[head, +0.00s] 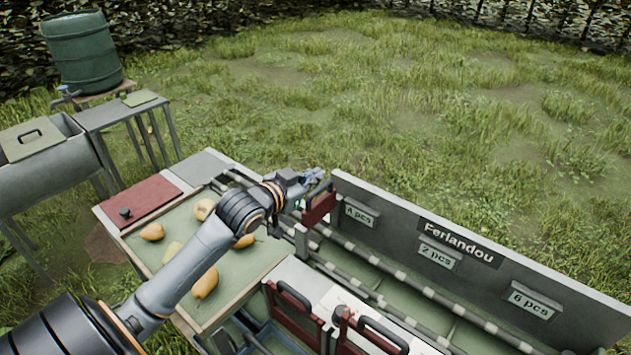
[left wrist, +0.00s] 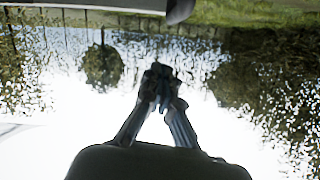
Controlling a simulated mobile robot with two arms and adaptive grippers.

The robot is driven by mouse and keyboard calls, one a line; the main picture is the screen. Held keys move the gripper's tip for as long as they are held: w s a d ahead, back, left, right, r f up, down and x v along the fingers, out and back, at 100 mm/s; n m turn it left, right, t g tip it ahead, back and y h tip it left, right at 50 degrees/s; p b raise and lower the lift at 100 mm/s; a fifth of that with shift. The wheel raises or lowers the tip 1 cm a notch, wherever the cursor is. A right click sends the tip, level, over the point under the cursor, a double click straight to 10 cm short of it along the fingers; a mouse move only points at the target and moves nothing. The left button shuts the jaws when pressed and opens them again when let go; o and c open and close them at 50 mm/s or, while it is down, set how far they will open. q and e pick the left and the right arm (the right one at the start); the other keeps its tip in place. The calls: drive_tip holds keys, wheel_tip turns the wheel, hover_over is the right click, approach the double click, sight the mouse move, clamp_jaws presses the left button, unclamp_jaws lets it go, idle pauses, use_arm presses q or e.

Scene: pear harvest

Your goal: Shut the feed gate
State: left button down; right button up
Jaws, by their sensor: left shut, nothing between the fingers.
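My left gripper (head: 316,178) is shut and empty. It is just above a dark red gate panel (head: 319,208) with a dark handle, at the far end of the rails beside the grey signboard. The gripper hides part of this panel's top, and I cannot tell whether they touch. In the left wrist view the fingers (left wrist: 160,84) are closed together with only sky and foliage around them. Two more red panels with dark handles, one left (head: 290,322) and one right (head: 362,344), stand at the near side. Which panel is the feed gate is not marked. My right gripper is not in view.
Several yellow pears lie on the green sorting table (head: 232,280), under my left arm. A red board (head: 140,199) lies at its far left corner. The grey signboard (head: 395,222) reads Ferlandou. A green barrel (head: 82,52) stands back left. Open grass lies beyond.

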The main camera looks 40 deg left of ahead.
sight(315, 194)
use_arm(q)
drive_tip(key=f, duration=0.1)
drive_tip(key=w+f, duration=0.1)
drive_tip(key=f+p, duration=0.1)
drive_tip(key=shift+w+a+f, duration=0.3)
drive_tip(key=shift+f, duration=0.45)
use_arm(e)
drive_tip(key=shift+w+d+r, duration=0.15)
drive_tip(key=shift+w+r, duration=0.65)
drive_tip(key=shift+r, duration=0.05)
